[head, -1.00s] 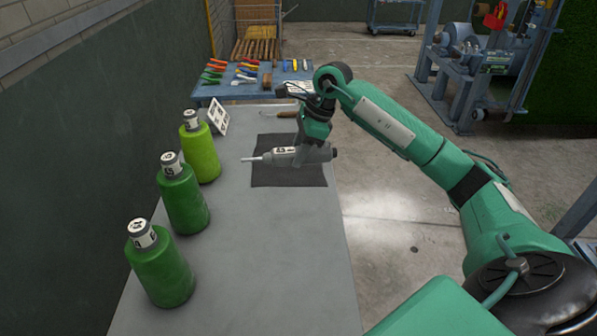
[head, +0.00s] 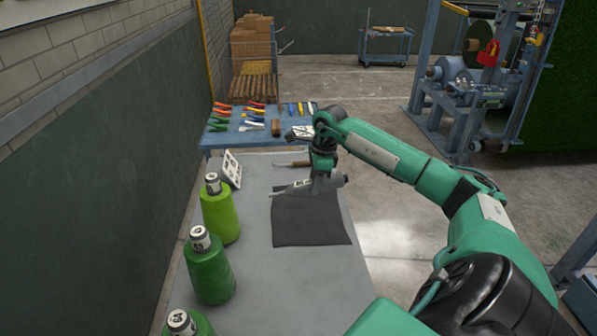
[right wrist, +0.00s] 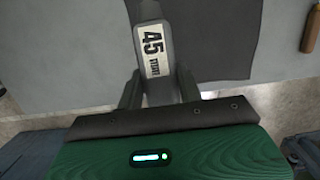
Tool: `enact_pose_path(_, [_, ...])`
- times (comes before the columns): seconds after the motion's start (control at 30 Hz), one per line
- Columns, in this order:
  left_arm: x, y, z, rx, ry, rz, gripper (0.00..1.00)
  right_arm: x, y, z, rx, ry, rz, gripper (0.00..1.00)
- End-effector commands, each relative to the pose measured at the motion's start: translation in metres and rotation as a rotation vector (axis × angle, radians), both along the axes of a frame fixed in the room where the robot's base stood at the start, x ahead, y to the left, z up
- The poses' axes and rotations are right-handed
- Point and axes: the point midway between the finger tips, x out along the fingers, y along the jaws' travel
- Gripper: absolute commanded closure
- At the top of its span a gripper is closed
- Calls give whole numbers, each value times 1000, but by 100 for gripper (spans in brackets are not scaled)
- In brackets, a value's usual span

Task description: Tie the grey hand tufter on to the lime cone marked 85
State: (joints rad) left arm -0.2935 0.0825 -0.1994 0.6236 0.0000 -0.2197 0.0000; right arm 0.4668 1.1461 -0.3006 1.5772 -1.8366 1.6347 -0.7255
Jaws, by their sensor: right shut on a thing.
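The grey hand tufter (head: 298,188) is in my right gripper (head: 319,184), above the far part of a dark mat, its thin tip pointing left. My left gripper is not in view.
Two darker green cones, one mid-green (head: 209,272) and one at the lower edge (head: 186,324), stand nearer. A white card (head: 232,168) stands behind the lime cone. The dark mat (head: 310,228) lies bare on the grey table (head: 290,290). A blue bench (head: 225,138) holds several tools behind.

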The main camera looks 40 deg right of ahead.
Motion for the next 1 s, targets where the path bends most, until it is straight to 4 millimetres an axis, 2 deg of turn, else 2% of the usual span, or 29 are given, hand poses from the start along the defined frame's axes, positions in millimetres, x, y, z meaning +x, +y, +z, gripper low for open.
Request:
enact_pose_path(0.1, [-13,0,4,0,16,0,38,4,3,2,-1,-1,-1,95])
enact_pose_path(0.2, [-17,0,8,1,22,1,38,9,11,3,2,-1,0,95])
enact_pose_path(0.6, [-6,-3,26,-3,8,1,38,38,45,2,2,-1,0,95])
enact_pose_path(1.0, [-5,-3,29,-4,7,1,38,48,56,1,-2,-2,-2,95])
